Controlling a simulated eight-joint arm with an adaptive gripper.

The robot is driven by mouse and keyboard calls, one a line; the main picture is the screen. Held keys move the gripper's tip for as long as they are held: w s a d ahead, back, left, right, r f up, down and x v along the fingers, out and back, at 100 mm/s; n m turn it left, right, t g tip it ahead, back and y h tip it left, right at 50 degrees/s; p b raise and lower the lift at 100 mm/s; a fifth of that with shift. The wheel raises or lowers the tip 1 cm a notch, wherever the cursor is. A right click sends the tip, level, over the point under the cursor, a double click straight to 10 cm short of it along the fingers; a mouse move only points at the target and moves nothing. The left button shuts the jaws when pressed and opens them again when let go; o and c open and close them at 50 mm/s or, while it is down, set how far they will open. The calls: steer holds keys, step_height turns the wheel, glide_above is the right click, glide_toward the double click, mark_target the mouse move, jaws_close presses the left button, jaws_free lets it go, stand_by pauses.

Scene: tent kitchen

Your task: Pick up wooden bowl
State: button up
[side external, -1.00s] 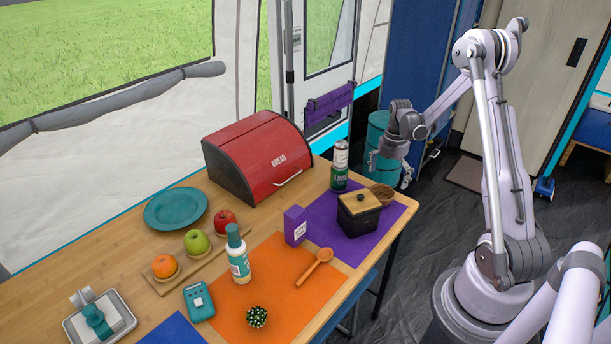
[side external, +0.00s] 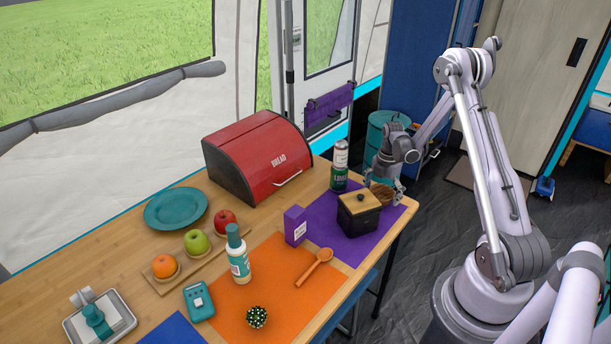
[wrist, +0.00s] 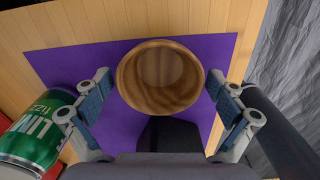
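The wooden bowl (wrist: 160,78) sits on the purple mat (wrist: 70,65), seen from above between my fingers in the wrist view. In the side external view the bowl (side external: 383,193) is partly hidden by my gripper, behind the black pot. My gripper (side external: 384,194) is open, its fingers pointing down at the bowl. In the wrist view my gripper (wrist: 162,95) has one finger on each side of the bowl, with purple mat showing in the gaps. I cannot tell how far above the mat the fingertips are.
A black pot with a wooden lid (side external: 359,212) stands just in front of the bowl. A green can (side external: 339,179) stands to its left and shows close to my left finger in the wrist view (wrist: 35,135). The table edge is near on the right.

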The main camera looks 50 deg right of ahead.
steer(key=c, duration=0.8)
steer(key=shift+r, duration=0.1)
